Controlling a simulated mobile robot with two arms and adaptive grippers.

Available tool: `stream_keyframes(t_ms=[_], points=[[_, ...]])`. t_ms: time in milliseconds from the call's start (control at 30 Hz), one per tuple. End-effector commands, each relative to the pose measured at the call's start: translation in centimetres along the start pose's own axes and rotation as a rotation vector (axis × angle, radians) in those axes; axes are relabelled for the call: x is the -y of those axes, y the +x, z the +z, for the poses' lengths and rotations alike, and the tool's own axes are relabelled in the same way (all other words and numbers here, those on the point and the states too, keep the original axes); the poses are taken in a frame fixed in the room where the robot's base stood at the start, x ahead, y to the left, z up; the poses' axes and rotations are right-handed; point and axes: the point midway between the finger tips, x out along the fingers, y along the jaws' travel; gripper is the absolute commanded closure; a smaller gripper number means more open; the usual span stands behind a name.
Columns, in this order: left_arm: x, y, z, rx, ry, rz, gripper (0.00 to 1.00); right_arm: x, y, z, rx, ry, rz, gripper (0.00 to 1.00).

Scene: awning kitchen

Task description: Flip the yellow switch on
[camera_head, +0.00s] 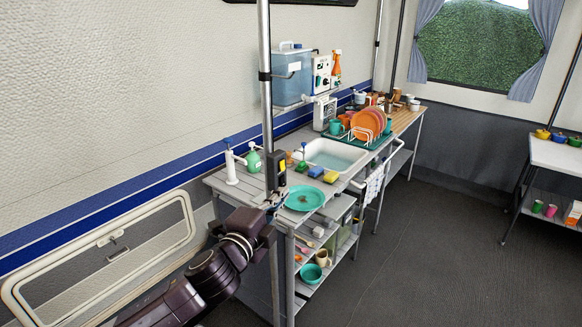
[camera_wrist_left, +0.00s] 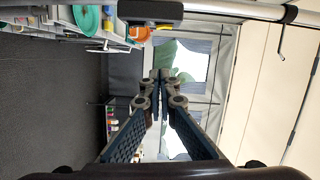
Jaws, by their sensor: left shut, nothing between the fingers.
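A dark switch box (camera_head: 274,178) with a small yellow part (camera_head: 282,157) is fixed to the upright metal pole, above the front corner of the counter. Whether the switch is on or off is too small to tell.
The metal pole (camera_head: 265,95) rises beside the counter. A teal plate (camera_head: 304,198) lies on the counter just right of my gripper. Sponges, a sink (camera_head: 332,156) and a dish rack stand farther back. The grey floor (camera_head: 440,240) to the right is clear.

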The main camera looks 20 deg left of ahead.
Motion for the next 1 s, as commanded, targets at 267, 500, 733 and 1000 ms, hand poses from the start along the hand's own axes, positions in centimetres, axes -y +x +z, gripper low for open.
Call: stream_keyframes(t_ms=[267, 500, 733, 1000], points=[[-0.1, 0.0, 0.0, 0.0, -0.001, 0.0, 1.0, 0.0, 0.1, 0.0, 0.0, 0.0, 0.0, 1.0], [0.2, 1.8, 0.0, 0.001, -0.003, -0.001, 1.0, 0.0, -0.6, -0.1, 0.0, 0.0, 0.0, 1.0], [0.3, 5.5, -0.1, 0.001, -0.003, -0.001, 1.0, 0.0, -1.8, -0.2, 0.0, 0.0, 0.0, 1.0], [0.2, 9.6, -0.1, 0.001, -0.003, 0.0, 1.0, 0.0, -2.8, -0.3, 0.0, 0.0, 0.0, 1.0]])
